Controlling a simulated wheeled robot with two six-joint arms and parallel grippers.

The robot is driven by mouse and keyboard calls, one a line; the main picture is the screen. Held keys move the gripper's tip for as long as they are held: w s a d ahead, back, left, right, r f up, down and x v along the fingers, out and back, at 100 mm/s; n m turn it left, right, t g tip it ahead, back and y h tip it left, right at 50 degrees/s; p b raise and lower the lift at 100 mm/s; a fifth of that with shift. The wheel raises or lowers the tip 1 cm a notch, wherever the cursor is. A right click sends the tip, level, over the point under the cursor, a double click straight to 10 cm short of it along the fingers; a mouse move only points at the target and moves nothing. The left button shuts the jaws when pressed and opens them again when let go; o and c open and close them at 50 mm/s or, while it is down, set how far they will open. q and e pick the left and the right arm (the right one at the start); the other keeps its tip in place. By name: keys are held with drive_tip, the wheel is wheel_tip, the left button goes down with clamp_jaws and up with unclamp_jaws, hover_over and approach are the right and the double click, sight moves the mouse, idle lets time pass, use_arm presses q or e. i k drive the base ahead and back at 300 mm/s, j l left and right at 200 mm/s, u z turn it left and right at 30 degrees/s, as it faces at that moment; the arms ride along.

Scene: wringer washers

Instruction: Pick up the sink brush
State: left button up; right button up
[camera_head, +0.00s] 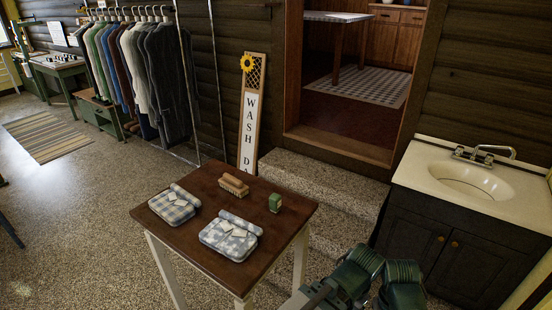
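A wooden brush (233,184) with a tan body and paler bristles lies near the back edge of the brown table (190,240); it looks like the sink brush. A small green block (275,202) stands to its right, a short gap away. My green and grey arm parts show at the bottom right, beyond the table's right corner and apart from the brush. No fingertips of either gripper can be made out. Nothing covers the brush.
Two folded checked cloths, one at the left (174,206) and one at the front (230,238), lie on the table. A sink cabinet (470,185) stands at the right. Stone steps (310,180) rise behind the table. A clothes rack (130,60) is at the back left. The left floor is mostly open.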

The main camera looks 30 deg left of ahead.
sight(236, 186)
drive_tip(key=k+u, duration=0.1)
drive_tip(key=u, duration=1.15)
